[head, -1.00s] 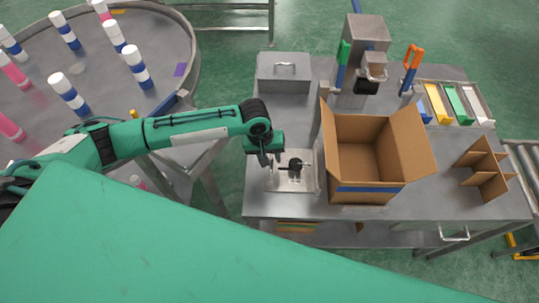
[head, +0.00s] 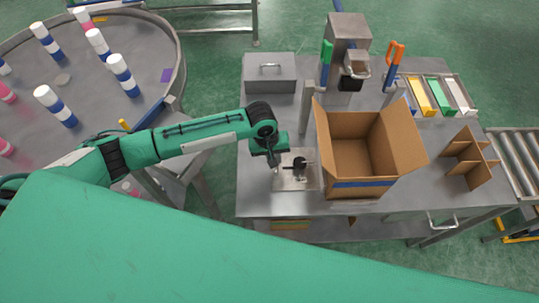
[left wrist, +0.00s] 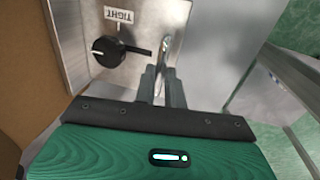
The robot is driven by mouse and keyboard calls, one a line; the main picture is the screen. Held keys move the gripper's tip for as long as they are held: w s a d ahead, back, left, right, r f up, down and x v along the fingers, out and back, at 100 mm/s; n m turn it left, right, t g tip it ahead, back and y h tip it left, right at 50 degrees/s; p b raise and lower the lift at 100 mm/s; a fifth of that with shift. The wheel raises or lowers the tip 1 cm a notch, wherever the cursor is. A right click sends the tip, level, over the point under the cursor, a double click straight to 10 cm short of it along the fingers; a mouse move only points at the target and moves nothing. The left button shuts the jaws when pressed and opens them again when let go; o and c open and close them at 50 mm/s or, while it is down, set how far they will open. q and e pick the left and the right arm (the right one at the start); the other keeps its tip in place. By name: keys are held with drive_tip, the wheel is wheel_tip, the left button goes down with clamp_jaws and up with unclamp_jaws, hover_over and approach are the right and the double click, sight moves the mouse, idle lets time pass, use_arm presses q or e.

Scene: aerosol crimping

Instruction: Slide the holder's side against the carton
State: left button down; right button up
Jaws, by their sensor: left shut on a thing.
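The holder (head: 285,184) is a low metal block with a bright top plate and a black knob, standing on the steel table just left of the carton. The wrist view shows its plate (left wrist: 95,20), the knob and a "TIGHT" label. The open brown carton (head: 362,189) stands upright; its wall (left wrist: 28,60) fills the left of the wrist view. The holder's side is very close to the carton; I cannot tell whether they touch. My left gripper (head: 273,163) is shut on the holder's small metal handle, at the fingertips (left wrist: 165,72). My right gripper is out of view.
A grey lidded box (head: 270,84) and a press (head: 348,40) with green and orange handles stand behind. A cardboard divider (head: 470,165) is at right, near colored strips in a tray. A round table (head: 150,75) with bottles is at left.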

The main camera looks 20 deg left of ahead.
use_arm(q)
drive_tip(key=c, duration=1.5)
unclamp_jaws()
drive_tip(key=a+r, duration=0.1)
drive_tip(key=r, duration=0.3)
drive_tip(key=r+b, duration=0.1)
drive_tip(key=r, duration=0.4)
drive_tip(key=a+r+b, duration=0.1)
drive_tip(key=r, duration=0.3)
drive_tip(key=shift+s+a+r, duration=0.25)
drive_tip(key=shift+s+a, duration=0.1)
